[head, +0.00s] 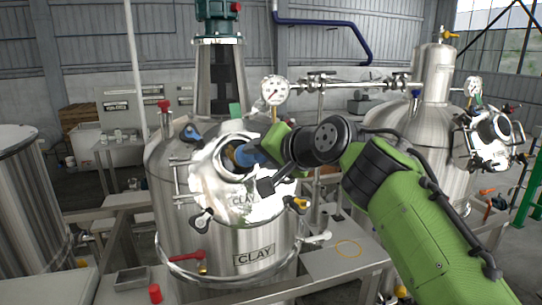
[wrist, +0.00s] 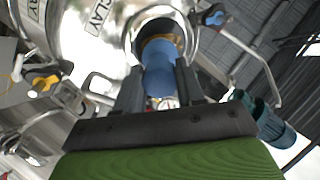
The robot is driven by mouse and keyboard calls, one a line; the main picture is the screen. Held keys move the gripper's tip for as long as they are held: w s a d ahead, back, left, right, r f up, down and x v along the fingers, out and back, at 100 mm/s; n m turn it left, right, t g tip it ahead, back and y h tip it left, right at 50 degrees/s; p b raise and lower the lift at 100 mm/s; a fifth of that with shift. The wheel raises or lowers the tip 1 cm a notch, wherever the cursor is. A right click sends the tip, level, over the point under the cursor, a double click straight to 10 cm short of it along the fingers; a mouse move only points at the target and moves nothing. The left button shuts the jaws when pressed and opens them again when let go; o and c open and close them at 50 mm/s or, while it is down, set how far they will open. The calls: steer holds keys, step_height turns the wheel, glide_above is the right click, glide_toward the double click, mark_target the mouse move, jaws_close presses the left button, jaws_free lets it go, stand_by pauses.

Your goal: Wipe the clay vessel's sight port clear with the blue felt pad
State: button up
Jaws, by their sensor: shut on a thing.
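The clay vessel (head: 222,225) is a steel tank with a CLAY plate on its front. Its sight port (head: 226,168) is a round flanged ring on the shiny upper cover, and the ring also shows in the wrist view (wrist: 138,28). My gripper (head: 260,152) is at the port's right side, shut on the blue felt pad (head: 246,155). In the wrist view the pad (wrist: 163,62) stands between the two dark fingers (wrist: 160,88), its far end at the port opening. The pad and gripper hide much of the glass; I cannot tell whether the pad touches it.
Clamp knobs (head: 201,218) surround the port cover. A pressure gauge (head: 274,90) and pipe stand just behind my gripper. A second steel tank (head: 385,185) is at right, another (head: 30,210) at left. A bench (head: 325,262) with a yellow ring lies below my arm.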

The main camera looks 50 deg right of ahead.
steer(key=shift+w+a+b, duration=0.3)
steer(key=shift+w+a, duration=0.35)
steer(key=shift+a, duration=0.3)
steer(key=shift+w+a+b, duration=0.25)
steer(key=shift+w+a, duration=0.4)
steer(key=shift+a, duration=0.3)
steer(key=shift+s+d, duration=0.1)
steer(key=shift+s+r, duration=0.15)
steer(key=shift+s+a+r+p, duration=0.15)
steer(key=shift+s+a+r, duration=0.6)
steer(key=shift+s, duration=0.25)
steer(key=shift+s+a+r+p, duration=0.15)
steer(key=shift+s+a+r, duration=0.55)
steer(key=shift+s, duration=0.25)
steer(key=shift+r, duration=0.1)
steer(key=shift+s+a+r, duration=0.35)
steer(key=shift+s, duration=0.2)
steer(key=shift+s+a+r, duration=0.35)
steer(key=shift+s, duration=0.15)
steer(key=shift+w+f, duration=0.1)
